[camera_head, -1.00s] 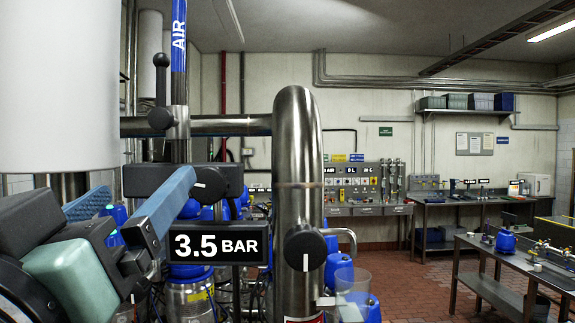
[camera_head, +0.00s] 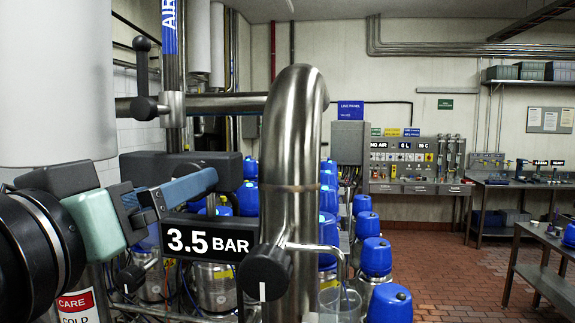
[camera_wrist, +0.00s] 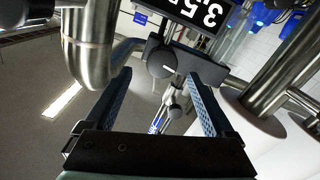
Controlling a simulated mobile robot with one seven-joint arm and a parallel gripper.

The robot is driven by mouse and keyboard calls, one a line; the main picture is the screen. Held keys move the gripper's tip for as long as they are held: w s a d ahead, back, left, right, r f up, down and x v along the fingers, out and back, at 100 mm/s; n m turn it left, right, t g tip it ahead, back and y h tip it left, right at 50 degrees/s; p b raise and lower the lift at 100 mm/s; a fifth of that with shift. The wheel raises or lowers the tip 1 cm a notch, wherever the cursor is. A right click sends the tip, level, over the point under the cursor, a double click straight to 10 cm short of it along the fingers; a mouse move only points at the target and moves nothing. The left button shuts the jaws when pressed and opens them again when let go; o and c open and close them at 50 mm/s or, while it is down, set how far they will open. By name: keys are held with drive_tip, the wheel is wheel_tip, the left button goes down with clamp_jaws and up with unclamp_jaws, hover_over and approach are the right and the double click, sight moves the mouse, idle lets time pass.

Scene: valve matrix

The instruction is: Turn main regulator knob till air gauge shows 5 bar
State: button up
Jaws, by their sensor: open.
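A display (camera_head: 208,240) under a black block (camera_head: 230,172) reads 3.5 BAR. A round black knob (camera_wrist: 162,62) with a white mark is on that block in the wrist view, with the display (camera_wrist: 190,10) partly cut off above it. My gripper (camera_wrist: 158,76) is open, its two blue fingers pointing at the knob, one on either side in the picture. I cannot tell whether they touch it. A second black knob (camera_head: 268,272) with a white mark is at the thick pipe.
The thick bent steel pipe (camera_head: 292,170) stands right beside the block and shows left of my fingers in the wrist view. A black lever (camera_head: 144,70) is on the upright pipe marked AIR. Blue-topped canisters (camera_head: 376,257) stand behind. Open brick floor (camera_head: 445,265) lies at right.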

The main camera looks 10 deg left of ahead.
sight(193, 201)
drive_tip(key=w+p, duration=0.2)
drive_tip(key=w, duration=0.4)
drive_tip(key=shift+w, duration=0.15)
drive_tip(key=c, duration=1.4)
